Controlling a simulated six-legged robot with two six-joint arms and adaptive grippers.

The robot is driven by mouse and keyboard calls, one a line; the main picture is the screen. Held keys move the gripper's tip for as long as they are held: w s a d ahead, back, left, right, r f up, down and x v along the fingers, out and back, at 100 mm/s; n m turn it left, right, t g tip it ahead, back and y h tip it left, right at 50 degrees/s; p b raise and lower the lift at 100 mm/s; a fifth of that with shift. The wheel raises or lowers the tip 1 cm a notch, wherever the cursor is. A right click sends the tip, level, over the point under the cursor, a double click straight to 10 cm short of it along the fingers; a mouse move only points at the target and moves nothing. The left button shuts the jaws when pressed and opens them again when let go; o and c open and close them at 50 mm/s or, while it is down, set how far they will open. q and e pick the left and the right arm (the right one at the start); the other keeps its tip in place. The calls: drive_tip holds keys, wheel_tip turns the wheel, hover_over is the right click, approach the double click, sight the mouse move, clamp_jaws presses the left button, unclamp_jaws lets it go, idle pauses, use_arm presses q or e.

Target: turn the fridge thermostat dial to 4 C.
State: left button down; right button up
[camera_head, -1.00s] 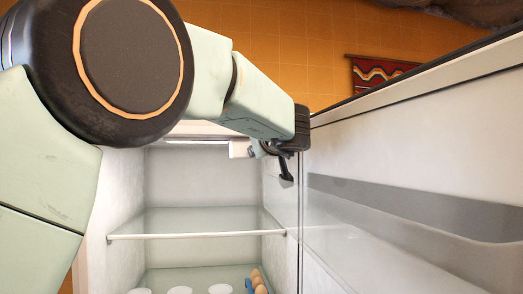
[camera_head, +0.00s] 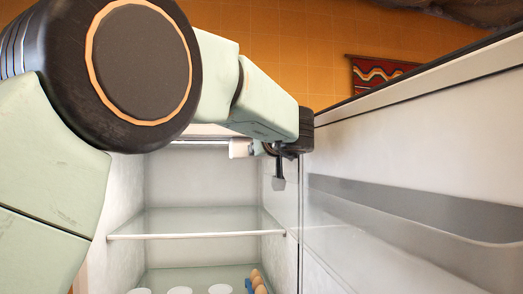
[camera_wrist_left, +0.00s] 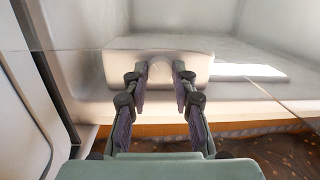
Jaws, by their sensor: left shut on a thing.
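The thermostat housing, a pale box (camera_head: 239,148), sits under the fridge ceiling at the right. In the left wrist view the housing (camera_wrist_left: 118,68) spans the upper middle, with the pale round dial (camera_wrist_left: 160,70) on its face. My left gripper (camera_wrist_left: 159,82) has one finger on each side of the dial and is shut on it. In the head view my left gripper (camera_head: 272,152) is at the housing's right end, and the dial is hidden. No scale or pointer can be read. My right gripper is not in view.
The open fridge door (camera_head: 430,140) with a grey door bin (camera_head: 420,213) stands close on the right. A glass shelf (camera_head: 200,221) crosses the fridge below my gripper.

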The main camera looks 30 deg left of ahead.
use_arm(q)
drive_tip(key=c, duration=1.4)
unclamp_jaws()
drive_tip(key=shift+r, duration=0.45)
drive_tip(key=shift+c, duration=0.2)
drive_tip(key=shift+o, duration=0.5)
drive_tip(key=shift+w+a+f, duration=0.15)
drive_tip(key=shift+f, duration=0.15)
drive_tip(key=v, duration=0.7)
drive_tip(key=shift+s+d, duration=0.2)
drive_tip(key=shift+s, duration=0.15)
drive_tip(key=shift+w+a, duration=0.1)
drive_tip(key=shift+w, duration=0.1)
